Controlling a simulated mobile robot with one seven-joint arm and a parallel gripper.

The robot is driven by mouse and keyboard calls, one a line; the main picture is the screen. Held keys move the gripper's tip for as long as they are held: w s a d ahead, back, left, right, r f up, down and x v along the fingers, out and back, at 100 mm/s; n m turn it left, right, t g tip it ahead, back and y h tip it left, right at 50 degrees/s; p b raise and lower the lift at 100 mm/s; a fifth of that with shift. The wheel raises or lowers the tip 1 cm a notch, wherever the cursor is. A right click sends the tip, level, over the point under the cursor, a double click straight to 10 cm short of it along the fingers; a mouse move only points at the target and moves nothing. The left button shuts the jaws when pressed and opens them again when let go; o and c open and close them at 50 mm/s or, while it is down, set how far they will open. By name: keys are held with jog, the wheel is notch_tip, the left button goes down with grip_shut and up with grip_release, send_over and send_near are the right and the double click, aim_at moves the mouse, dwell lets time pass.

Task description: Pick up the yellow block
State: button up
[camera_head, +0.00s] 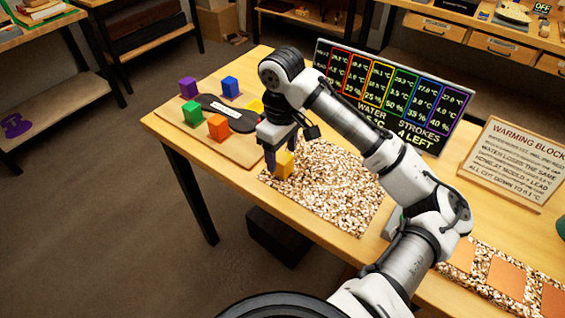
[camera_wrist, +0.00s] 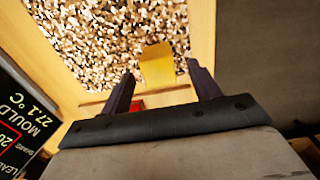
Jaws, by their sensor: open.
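A yellow block (camera_head: 284,164) shows at the upper left end of the patch of wood chips (camera_head: 330,190), right by my fingertips. My gripper (camera_head: 280,157) points down over it with its dark fingers apart. In the wrist view the yellow block (camera_wrist: 157,66) lies between and slightly beyond the two fingertips (camera_wrist: 160,72), against the chips. A gap shows on each side of it. Whether the fingers touch it I cannot tell.
A wooden board (camera_head: 235,150) holds purple (camera_head: 188,87), blue (camera_head: 231,86), green (camera_head: 193,112) and orange (camera_head: 218,127) blocks around a dark plaque (camera_head: 227,112). A display panel (camera_head: 395,95) stands behind the chips. A sign (camera_head: 513,160) stands at right. A small red thing (camera_wrist: 138,105) shows behind the fingers.

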aim_at(282, 157)
notch_tip(282, 157, down, 4)
jog(key=shift+f+p, duration=0.1)
jog(key=shift+p, duration=0.3)
jog(key=shift+c, duration=0.4)
jog(key=c, duration=1)
